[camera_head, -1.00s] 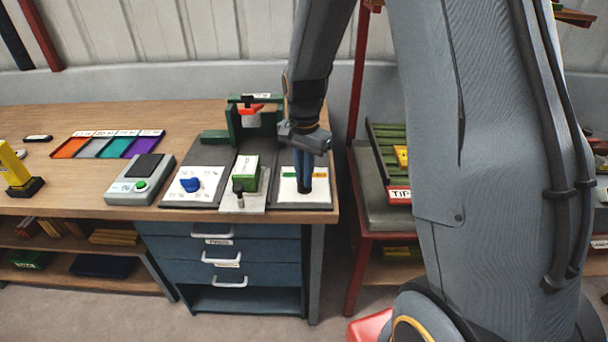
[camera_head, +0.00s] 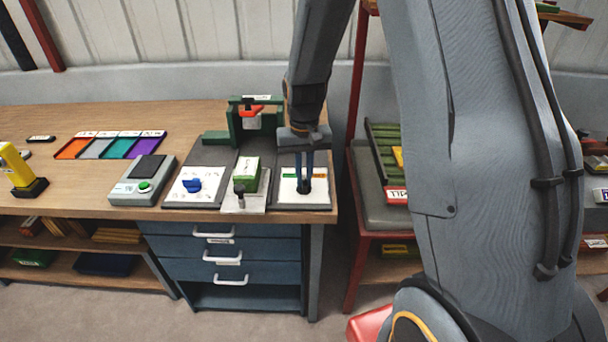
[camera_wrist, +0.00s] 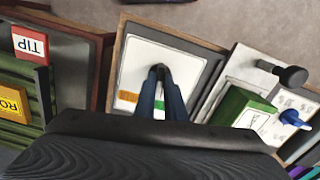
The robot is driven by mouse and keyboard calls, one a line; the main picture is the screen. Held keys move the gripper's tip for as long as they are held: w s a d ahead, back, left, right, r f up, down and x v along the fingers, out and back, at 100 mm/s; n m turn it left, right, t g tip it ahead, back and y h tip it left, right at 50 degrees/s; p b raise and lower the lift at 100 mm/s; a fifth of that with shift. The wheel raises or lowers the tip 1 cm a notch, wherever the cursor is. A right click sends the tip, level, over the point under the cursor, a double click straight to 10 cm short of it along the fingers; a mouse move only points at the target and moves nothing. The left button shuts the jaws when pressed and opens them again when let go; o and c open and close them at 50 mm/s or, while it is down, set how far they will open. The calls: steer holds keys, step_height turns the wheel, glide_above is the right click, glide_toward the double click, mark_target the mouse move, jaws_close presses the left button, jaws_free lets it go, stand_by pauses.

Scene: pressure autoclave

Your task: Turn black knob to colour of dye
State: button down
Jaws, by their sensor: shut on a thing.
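The black knob (camera_head: 305,188) sits on a white panel (camera_head: 290,195) at the right end of the bench. The panel bears an orange label (camera_wrist: 128,97) and a green label (camera_wrist: 181,115). My gripper (camera_head: 304,182) points down with its blue fingers shut on the black knob. In the wrist view the knob (camera_wrist: 160,71) shows between the fingertips, partly hidden by them. Exactly where the knob points is too small to tell. Orange, grey, teal and purple trays (camera_head: 115,145) lie at the left; I cannot tell which colour is the dye's.
A green block (camera_head: 246,175) and a small black-topped post (camera_head: 240,192) stand left of the panel, close to my gripper. Further left are a blue knob (camera_head: 192,185) and a grey box with a green button (camera_head: 144,187). A green stand (camera_head: 249,120) is behind.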

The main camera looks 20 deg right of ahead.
mark_target(304, 180)
steer(key=n, duration=0.4)
steer(key=shift+r+n+p, duration=0.1)
steer(key=shift+n+p, duration=0.2)
steer(key=shift+n, duration=0.1)
steer(key=shift+w, duration=0.1)
stand_by(0.4)
steer(key=c, duration=1.8)
jaws_free()
steer(key=shift+r+b, duration=0.95)
steer(key=shift+r, duration=2.9)
steer(key=s+m, duration=0.1)
steer(key=s, duration=0.4)
steer(key=s+m+t, duration=0.1)
steer(key=s, duration=0.5)
steer(key=s+f+m, duration=0.1)
steer(key=s, duration=0.5)
steer(key=shift+s, duration=0.1)
